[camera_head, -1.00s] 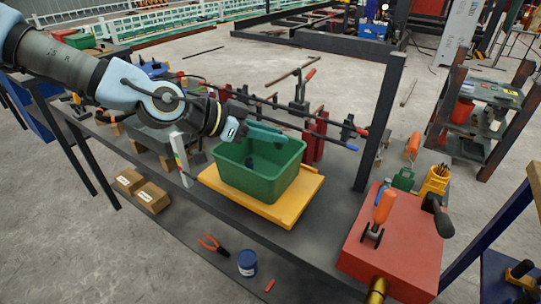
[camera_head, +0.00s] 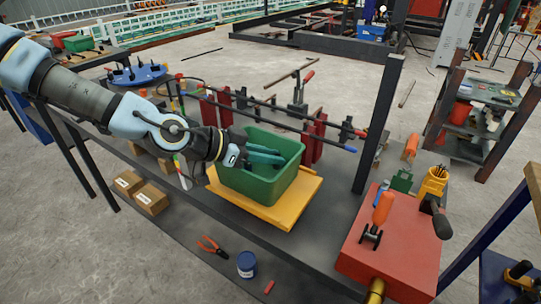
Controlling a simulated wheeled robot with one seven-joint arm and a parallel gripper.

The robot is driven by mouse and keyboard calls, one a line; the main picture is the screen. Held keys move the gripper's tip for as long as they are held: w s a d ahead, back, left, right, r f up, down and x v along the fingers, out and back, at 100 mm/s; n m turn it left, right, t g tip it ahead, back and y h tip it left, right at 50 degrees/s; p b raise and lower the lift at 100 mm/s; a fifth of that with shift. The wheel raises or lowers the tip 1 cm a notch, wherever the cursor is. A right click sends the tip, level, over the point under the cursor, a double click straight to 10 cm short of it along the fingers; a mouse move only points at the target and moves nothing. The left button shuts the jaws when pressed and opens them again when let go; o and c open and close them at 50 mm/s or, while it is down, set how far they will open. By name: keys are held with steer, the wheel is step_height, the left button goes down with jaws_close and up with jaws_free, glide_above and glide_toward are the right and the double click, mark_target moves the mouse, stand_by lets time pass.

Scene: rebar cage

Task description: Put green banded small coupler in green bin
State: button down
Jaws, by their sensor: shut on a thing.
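The green bin (camera_head: 262,187) stands upright on a yellow tray (camera_head: 302,203) on the dark workbench. My gripper (camera_head: 280,157) reaches in from the left, and its teal fingers are over and partly inside the bin's opening. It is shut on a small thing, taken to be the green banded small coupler. The coupler cannot be made out at this size; the fingers and the bin hide it. The bin's floor is mostly hidden by the fingers and the front wall.
Clamps and dark rods (camera_head: 262,103) stand just behind the bin. A dark upright post (camera_head: 379,125) rises to its right. A red box (camera_head: 393,245) with tools on it is at the front right. Pliers (camera_head: 212,245) and a blue can (camera_head: 247,264) lie on the lower shelf.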

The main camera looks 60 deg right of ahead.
steer(key=shift+a+f, duration=0.1)
steer(key=shift+f, duration=0.2)
steer(key=c, duration=0.8)
jaws_free()
steer(key=shift+a+f, duration=0.15)
steer(key=shift+f, duration=0.05)
steer(key=shift+o, duration=0.2)
steer(key=shift+s+r, duration=0.1)
steer(key=shift+r, duration=0.2)
steer(key=v, duration=1.2)
steer(key=shift+r, duration=0.45)
steer(key=shift+w, duration=0.2)
